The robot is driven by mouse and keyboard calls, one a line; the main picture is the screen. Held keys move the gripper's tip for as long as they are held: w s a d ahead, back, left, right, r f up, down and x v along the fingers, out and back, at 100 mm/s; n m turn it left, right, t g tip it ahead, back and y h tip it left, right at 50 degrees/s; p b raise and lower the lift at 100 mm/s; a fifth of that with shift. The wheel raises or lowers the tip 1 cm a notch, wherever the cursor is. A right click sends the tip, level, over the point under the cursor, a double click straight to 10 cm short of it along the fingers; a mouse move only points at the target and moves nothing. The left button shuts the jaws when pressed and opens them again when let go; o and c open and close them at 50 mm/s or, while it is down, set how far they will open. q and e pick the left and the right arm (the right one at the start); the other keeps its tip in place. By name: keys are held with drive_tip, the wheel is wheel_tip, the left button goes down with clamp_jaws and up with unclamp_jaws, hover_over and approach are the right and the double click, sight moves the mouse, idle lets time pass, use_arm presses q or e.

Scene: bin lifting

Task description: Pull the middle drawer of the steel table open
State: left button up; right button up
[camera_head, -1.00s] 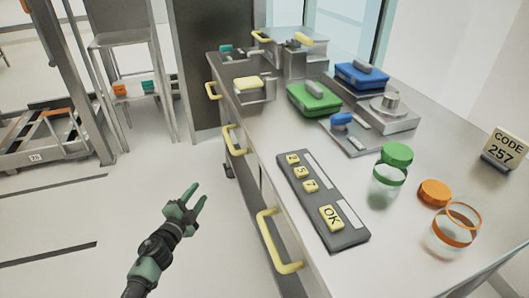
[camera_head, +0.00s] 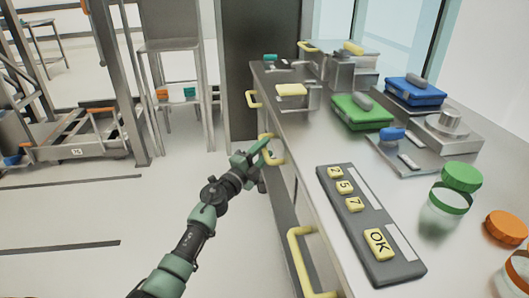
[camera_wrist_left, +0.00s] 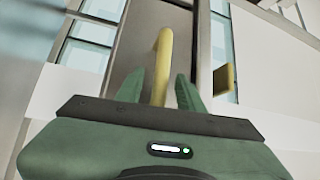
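The steel table (camera_head: 300,125) stands at the right, with yellow handles along its drawer side. The middle drawer's yellow handle (camera_head: 278,159) is partly hidden behind my left gripper (camera_head: 262,160), which has reached it. In the left wrist view, a yellow handle (camera_wrist_left: 162,65) rises between the two green fingers of the left gripper (camera_wrist_left: 160,92). The fingers are apart, and I see no firm grip on the handle. The middle drawer looks closed. My right gripper is not in view.
The near yellow handle (camera_head: 300,262) and the far one (camera_head: 252,99) are on the same side. A keypad (camera_head: 365,225), green box (camera_head: 360,112), blue box (camera_head: 415,92) and jars are on the tabletop.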

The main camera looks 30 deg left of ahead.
use_arm(q)
clamp_jaws()
idle(1.5)
